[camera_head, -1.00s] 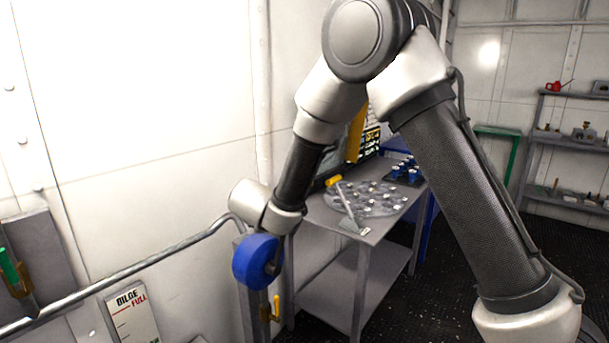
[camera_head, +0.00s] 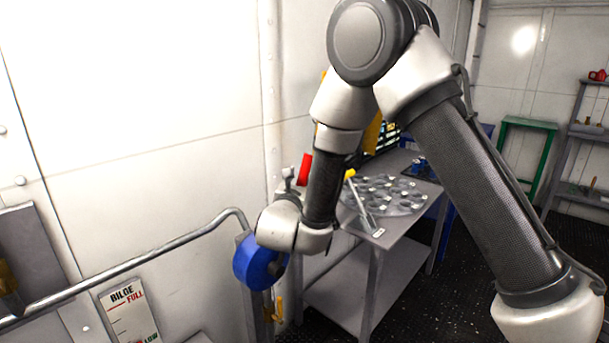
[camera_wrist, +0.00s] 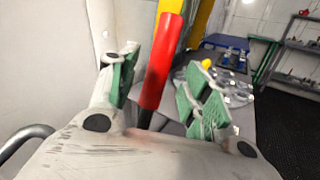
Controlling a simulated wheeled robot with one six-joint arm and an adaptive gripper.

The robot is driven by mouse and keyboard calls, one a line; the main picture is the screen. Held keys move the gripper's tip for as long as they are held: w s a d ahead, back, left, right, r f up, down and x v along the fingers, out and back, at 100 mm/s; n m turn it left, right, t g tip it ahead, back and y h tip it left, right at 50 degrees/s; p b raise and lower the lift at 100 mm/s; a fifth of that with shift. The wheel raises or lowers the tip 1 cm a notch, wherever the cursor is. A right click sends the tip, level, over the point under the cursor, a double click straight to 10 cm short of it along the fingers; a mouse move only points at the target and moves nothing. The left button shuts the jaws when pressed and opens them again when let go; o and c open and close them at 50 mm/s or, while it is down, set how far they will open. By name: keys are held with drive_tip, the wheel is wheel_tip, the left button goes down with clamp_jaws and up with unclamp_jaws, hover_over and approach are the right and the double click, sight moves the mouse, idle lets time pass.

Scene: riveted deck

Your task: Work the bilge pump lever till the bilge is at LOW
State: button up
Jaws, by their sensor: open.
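The lever's red grip (camera_head: 305,168) shows in the head view beside my forearm, above the blue round housing (camera_head: 252,262). In the head view my arm hides most of the gripper. The bilge gauge (camera_head: 131,312) is at lower left, marked FULL above and LOW below; its reading is not clear.
A grey pipe (camera_head: 150,262) runs along the white wall. A grey table (camera_head: 362,243) behind my arm carries a round plate (camera_head: 385,192) and a yellow-headed tool (camera_head: 362,205). A green stand (camera_head: 527,155) and shelves are at right. Dark floor is open between.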

drive_tip(key=x, duration=0.5)
drive_tip(key=shift+c, duration=0.5)
clamp_jaws()
